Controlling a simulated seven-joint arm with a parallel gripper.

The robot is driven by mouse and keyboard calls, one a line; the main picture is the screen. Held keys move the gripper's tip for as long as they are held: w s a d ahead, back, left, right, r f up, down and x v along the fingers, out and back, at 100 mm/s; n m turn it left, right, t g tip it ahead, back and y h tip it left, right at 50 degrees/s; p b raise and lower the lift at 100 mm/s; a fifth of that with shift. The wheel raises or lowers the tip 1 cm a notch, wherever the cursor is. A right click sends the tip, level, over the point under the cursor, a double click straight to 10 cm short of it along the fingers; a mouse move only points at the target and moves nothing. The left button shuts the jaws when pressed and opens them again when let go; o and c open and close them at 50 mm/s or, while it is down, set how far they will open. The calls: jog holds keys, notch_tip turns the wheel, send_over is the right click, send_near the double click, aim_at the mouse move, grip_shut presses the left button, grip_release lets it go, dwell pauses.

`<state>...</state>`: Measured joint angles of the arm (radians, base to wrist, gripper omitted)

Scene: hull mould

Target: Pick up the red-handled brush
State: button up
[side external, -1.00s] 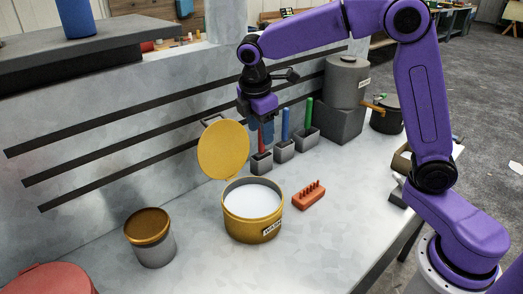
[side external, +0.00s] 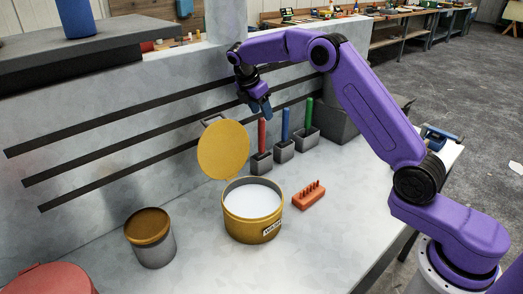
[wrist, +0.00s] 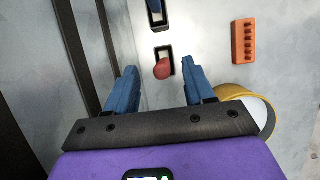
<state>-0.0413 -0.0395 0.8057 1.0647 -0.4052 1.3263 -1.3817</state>
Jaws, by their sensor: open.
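The red-handled brush (side external: 262,134) stands upright in a small grey holder (side external: 261,164) by the back wall. Only its handle shows; the lower end is hidden in the holder. My gripper (side external: 260,107) is open and empty, tilted, close above the top of the red handle. In the wrist view the rounded red handle end (wrist: 162,71) appears between the two blue fingertips, with space on both sides. I cannot tell exactly how far below the fingertips it lies.
A blue-handled brush (side external: 286,124) and a green-handled brush (side external: 308,114) stand in holders to the right. In front are a yellow tub (side external: 250,228) of white material, its raised lid (side external: 223,150), and an orange pegged block (side external: 309,195). A lidded pot (side external: 155,247) stands left.

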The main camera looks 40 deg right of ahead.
aim_at(261, 119)
jog(key=shift+f, duration=1.6)
jog(key=shift+a+x, duration=0.15)
jog(key=shift+x, duration=1)
jog(key=shift+a+x, duration=0.2)
jog(key=shift+x, duration=0.95)
jog(key=shift+f, duration=0.1)
grip_shut()
